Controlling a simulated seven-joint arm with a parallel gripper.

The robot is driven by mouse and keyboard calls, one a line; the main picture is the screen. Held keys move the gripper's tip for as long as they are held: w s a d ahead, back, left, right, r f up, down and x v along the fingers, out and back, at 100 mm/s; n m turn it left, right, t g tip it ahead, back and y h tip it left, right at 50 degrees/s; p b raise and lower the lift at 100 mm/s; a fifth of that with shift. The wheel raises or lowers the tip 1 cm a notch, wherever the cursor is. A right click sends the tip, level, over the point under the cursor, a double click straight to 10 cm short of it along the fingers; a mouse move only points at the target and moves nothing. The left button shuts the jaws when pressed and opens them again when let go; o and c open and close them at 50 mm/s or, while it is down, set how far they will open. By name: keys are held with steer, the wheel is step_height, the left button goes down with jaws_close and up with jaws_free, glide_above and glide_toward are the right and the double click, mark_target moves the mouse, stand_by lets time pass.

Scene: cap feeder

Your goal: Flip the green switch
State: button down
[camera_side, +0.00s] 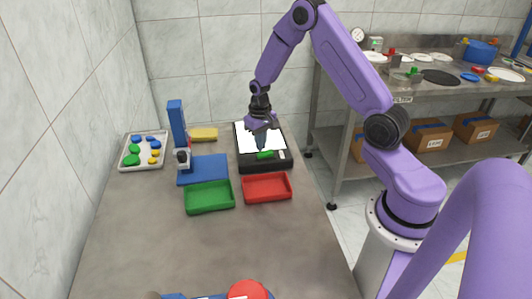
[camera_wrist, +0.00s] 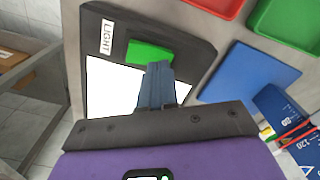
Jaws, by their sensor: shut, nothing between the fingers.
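The green switch (camera_side: 265,154) sits on the front part of a black light box with a lit white panel (camera_side: 246,132). In the wrist view the switch (camera_wrist: 148,53) lies beside a "LIGHT" label (camera_wrist: 107,38), and the white panel (camera_wrist: 112,90) is lit. My gripper (camera_side: 262,148) is shut and empty, pointing down over the box. In the wrist view its fingertips (camera_wrist: 158,68) are right at the edge of the switch and cover part of it. I cannot tell whether they touch it.
A red tray (camera_side: 267,199) and a green tray (camera_side: 209,209) stand in front of the box. A blue plate (camera_side: 222,177) with a blue post (camera_side: 177,122) is to the left. A grey tray of caps (camera_side: 124,163) is at the far left.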

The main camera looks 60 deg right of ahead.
mark_target(260, 154)
steer(key=shift+r, duration=2.6)
steer(key=s+a+r+n, duration=0.3)
steer(key=s+a+r, duration=0.15)
steer(key=a, duration=0.35)
steer(key=s+a+r+n, duration=0.4)
steer(key=s+a, duration=0.2)
steer(key=a, duration=0.2)
steer(key=s+a+r+n, duration=0.1)
steer(key=s+n, duration=0.3)
steer(key=s, duration=0.6)
steer(key=s+a+r+n, duration=0.2)
steer(key=s+r+n, duration=0.1)
steer(key=s, duration=0.7)
steer(key=shift+s+r+n, duration=0.25)
steer(key=shift+s+n, duration=0.1)
steer(key=shift+n, duration=0.45)
